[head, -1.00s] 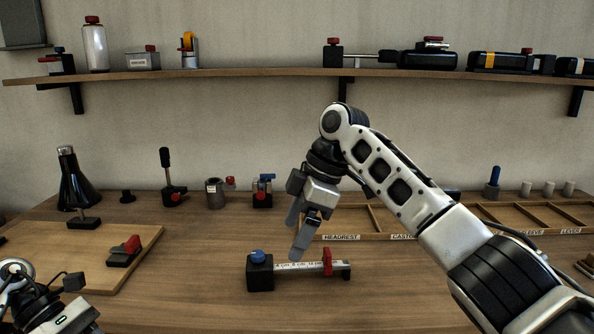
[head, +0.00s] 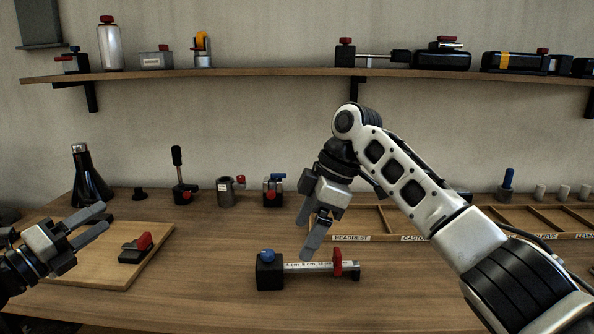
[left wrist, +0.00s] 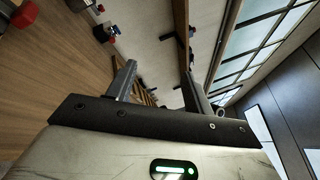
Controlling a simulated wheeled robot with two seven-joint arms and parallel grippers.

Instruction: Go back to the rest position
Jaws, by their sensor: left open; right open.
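My left gripper (head: 98,222) is at the left of the head view, above the wooden board. Its fingers are spread and nothing is between them. In the left wrist view its two fingers (left wrist: 156,80) stand apart, with the table, shelf and windows behind them. My right gripper (head: 306,232) hangs in the middle of the head view with its fingers pointing down. It is open and empty, above and behind a black block with a blue knob and marked bar (head: 307,267).
A wooden board (head: 100,278) bears a small red-topped clamp (head: 136,248). A black bottle (head: 90,180) and several small fixtures stand along the back. A labelled wooden tray (head: 385,235) lies at right. A shelf (head: 270,75) crosses the wall. The front middle of the table is clear.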

